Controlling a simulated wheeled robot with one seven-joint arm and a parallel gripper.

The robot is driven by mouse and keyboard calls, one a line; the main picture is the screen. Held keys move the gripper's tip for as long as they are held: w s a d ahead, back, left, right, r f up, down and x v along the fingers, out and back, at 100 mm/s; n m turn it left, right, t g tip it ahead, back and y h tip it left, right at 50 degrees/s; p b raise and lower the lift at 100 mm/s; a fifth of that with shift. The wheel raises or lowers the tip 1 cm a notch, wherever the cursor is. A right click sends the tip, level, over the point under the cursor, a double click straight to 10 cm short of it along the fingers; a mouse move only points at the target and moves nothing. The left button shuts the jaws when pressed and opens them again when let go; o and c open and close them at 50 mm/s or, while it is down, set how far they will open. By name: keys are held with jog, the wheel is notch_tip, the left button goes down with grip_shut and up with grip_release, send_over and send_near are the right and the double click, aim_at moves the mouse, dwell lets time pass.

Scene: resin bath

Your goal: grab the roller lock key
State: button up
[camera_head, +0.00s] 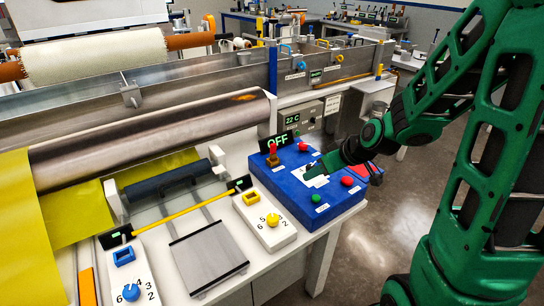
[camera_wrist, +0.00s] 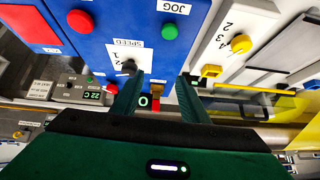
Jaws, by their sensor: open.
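A small upright red-topped, brass-coloured piece (camera_head: 272,155) stands at the back left corner of the blue control box (camera_head: 335,208), by the OFF display. It may be the roller lock key; no label on it is readable. In the wrist view this piece (camera_wrist: 156,102) shows between my fingers, partly cut off by my gripper's body. My gripper (camera_head: 316,169) is open and empty over the blue box, to the right of the piece and apart from it. Its two green fingers (camera_wrist: 160,80) also show in the wrist view, near the black speed knob (camera_wrist: 128,66).
The box bears red buttons (camera_head: 347,181) and a green one (camera_head: 316,198). To its left are a white dial panel with a yellow knob (camera_head: 272,220), a yellow bar (camera_head: 190,208) and a large metal roller (camera_head: 150,138). Open floor (camera_head: 360,250) lies right of the table.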

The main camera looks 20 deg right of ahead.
aim_at(274, 149)
jog(key=w+a+f+t, duration=0.1)
jog(key=w+a+t, duration=0.1)
jog(key=w, duration=0.5)
jog(key=w+a+f+t+y, duration=0.1)
jog(key=w+a, duration=0.2)
jog(key=w, duration=0.3)
jog(key=w+a+f+t, duration=0.1)
jog(key=w+a+t, duration=0.1)
jog(key=w, duration=0.5)
jog(key=shift+w+a+f+t, duration=0.3)
jog(key=shift+w+a+f, duration=0.05)
jog(key=shift+a+f, duration=0.05)
grip_shut()
